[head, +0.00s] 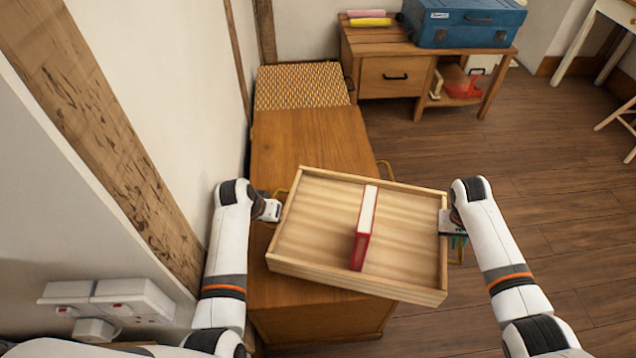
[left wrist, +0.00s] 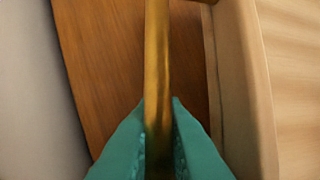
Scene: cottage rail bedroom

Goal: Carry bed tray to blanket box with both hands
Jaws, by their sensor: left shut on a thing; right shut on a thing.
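The bed tray (head: 317,225) is a light wooden tray with low walls, turned a little in the head view. A red book with white page edges (head: 365,225) stands inside it near the middle. The blanket box (head: 300,137) is a long brown wooden chest along the wall; the tray is over its near part and overhangs its right side. My left gripper (head: 274,207) is shut on the tray's left brass handle, seen close between teal fingers (left wrist: 158,135) in the left wrist view. My right gripper (head: 456,238) is at the tray's right side, shut on the handle there, partly hidden by the wrist.
A woven pad (head: 302,86) covers the far end of the box. A wooden bench (head: 385,76) behind holds a blue case (head: 463,22) and pink and yellow items. A wall stands close on the left. Wooden floor (head: 540,190) is clear on the right.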

